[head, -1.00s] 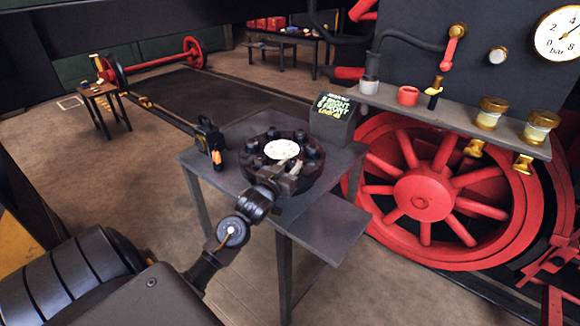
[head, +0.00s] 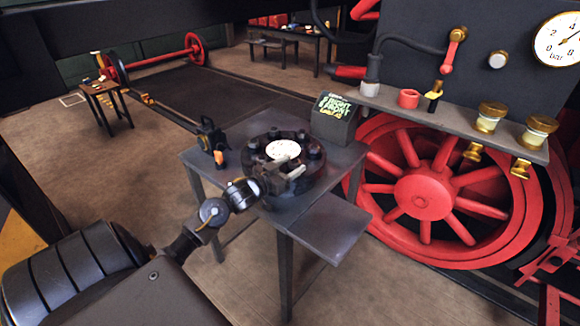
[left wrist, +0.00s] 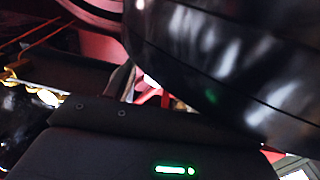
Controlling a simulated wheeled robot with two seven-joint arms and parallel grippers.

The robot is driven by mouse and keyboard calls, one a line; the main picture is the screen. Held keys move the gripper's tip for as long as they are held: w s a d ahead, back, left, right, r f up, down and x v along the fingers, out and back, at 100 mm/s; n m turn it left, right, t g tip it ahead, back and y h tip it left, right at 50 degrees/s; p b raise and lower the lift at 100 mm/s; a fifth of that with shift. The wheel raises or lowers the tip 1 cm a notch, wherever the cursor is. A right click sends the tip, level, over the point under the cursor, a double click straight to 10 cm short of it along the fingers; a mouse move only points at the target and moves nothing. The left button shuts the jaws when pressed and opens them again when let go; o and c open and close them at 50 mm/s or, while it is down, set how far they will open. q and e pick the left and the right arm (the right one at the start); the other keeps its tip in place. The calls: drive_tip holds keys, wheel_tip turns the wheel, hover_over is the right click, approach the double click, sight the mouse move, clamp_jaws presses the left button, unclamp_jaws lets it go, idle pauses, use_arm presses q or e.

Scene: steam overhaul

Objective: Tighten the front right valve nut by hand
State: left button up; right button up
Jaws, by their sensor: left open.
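The round dark valve (head: 318,178) with a ring of nuts and a white disc (head: 283,150) in its middle sits on a grey metal table (head: 330,226). My left gripper (head: 290,168) is open at the valve's near side, close to its rim. I cannot tell whether it touches a nut. The near nuts are partly hidden by the gripper. In the left wrist view a large dark curved surface (left wrist: 215,60) fills the upper right, and no nut can be made out there. My right gripper is not in view.
A dark sign box (head: 335,118) with green and yellow lettering stands at the table's back right. A small dark tool with an orange part (head: 212,140) stands at the back left. A red spoked wheel (head: 425,190) is close on the right.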

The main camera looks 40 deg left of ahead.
use_arm(q)
drive_tip(key=shift+s, duration=0.1)
drive_tip(key=shift+s, duration=0.35)
drive_tip(key=s+b, duration=0.1)
drive_tip(key=s, duration=0.9)
drive_tip(key=shift+a+b, duration=0.3)
drive_tip(key=shift+a, duration=0.1)
